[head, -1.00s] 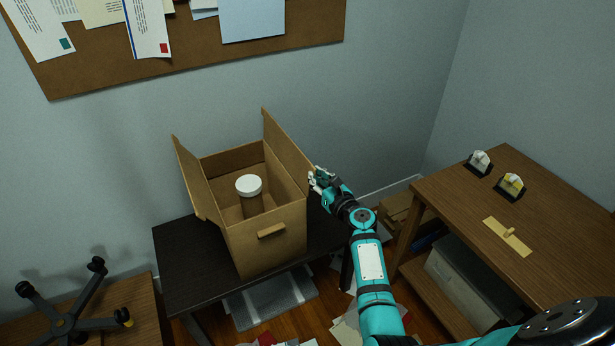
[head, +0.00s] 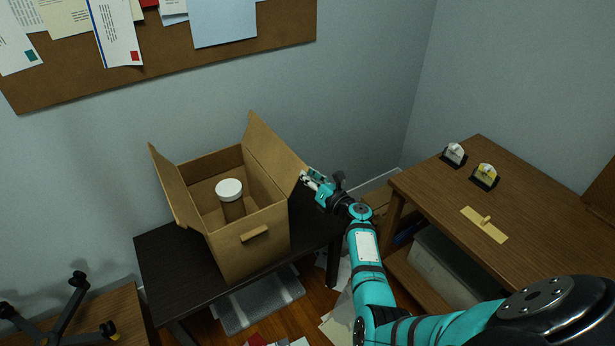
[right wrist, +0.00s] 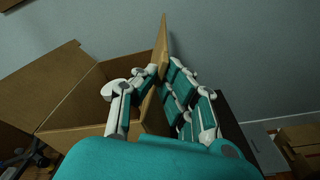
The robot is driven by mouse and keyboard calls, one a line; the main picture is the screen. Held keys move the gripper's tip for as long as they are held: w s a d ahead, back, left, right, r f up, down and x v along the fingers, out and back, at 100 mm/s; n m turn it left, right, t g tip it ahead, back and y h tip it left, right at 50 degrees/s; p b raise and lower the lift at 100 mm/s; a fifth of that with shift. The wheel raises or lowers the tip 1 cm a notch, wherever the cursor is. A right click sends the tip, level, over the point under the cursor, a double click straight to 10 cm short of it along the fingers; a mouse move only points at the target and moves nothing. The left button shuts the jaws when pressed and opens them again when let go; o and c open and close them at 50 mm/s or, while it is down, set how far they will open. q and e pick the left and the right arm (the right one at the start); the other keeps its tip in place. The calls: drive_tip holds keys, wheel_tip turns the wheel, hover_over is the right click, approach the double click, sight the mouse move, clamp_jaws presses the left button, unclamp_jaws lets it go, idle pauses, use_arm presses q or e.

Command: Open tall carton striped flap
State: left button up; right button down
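A tall brown carton (head: 232,253) stands on a dark table, with a jar with a white lid (head: 229,189) inside. Its left flap (head: 174,185) and right flap (head: 270,152) stand up, the right one leaning outward; I cannot make out stripes on either. My right gripper (head: 307,180) is at the right flap's outer end. In the right wrist view the right flap (right wrist: 160,45) shows nearly edge-on between my right gripper's fingers (right wrist: 161,73), which close in on both its sides. The grip hides part of the flap. My left gripper is not in view.
The dark table (head: 165,275) holds the carton close to the wall. A wooden desk (head: 445,205) stands at the right, with small items on it. Papers lie on the floor.

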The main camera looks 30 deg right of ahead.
drive_tip(key=shift+f, duration=0.1)
drive_tip(key=c, duration=1.5)
unclamp_jaws()
drive_tip(key=s+d, duration=0.1)
drive_tip(key=s, duration=1.1)
drive_tip(key=shift+r, duration=0.45)
